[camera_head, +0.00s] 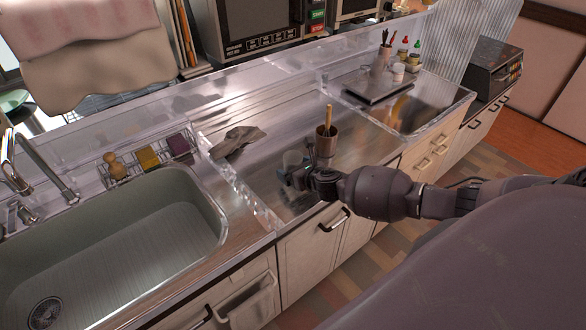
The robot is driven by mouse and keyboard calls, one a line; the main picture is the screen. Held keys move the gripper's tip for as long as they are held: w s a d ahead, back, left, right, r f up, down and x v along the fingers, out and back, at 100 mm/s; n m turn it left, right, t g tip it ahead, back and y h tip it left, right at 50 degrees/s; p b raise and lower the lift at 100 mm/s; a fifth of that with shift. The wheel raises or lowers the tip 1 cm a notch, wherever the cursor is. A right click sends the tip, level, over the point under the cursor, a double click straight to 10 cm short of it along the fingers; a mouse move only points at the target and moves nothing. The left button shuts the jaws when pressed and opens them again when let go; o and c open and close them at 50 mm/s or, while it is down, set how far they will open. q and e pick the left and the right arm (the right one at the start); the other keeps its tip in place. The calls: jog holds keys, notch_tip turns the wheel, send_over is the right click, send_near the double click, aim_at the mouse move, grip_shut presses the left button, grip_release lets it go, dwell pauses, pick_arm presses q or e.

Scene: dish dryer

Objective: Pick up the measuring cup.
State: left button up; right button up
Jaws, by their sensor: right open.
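A small, pale, see-through cup (292,160), which looks like the measuring cup, stands on the metal counter just behind my right gripper. Its lower part is partly hidden by the gripper. My right gripper (291,183) reaches in from the right over the front part of the counter, with its fingers pointing left. It is open, and I see nothing held in it. In the picture its fingers lie just below the cup; I cannot tell whether they touch it. My left gripper is not in view.
A brown cup (326,142) with a wooden stick stands close behind my right wrist. A crumpled grey cloth (237,141) lies further left. A clear raised edge (240,190) separates the counter from the sink (110,250). Bare metal counter lies behind the cup.

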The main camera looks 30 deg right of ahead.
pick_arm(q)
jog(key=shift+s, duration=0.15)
pick_arm(e)
jog(key=c, duration=1.1)
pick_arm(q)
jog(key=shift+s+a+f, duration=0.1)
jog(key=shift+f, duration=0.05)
pick_arm(e)
jog(key=shift+o, duration=0.2)
jog(key=shift+r, duration=0.15)
jog(key=shift+r, duration=0.15)
jog(key=shift+r+p, duration=0.55)
jog(key=shift+r, duration=0.65)
notch_tip(320, 180, up, 12)
jog(key=p, duration=0.3)
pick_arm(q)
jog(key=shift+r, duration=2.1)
pick_arm(e)
notch_tip(320, 180, up, 5)
send_over(299, 163)
jog(key=w, duration=0.2)
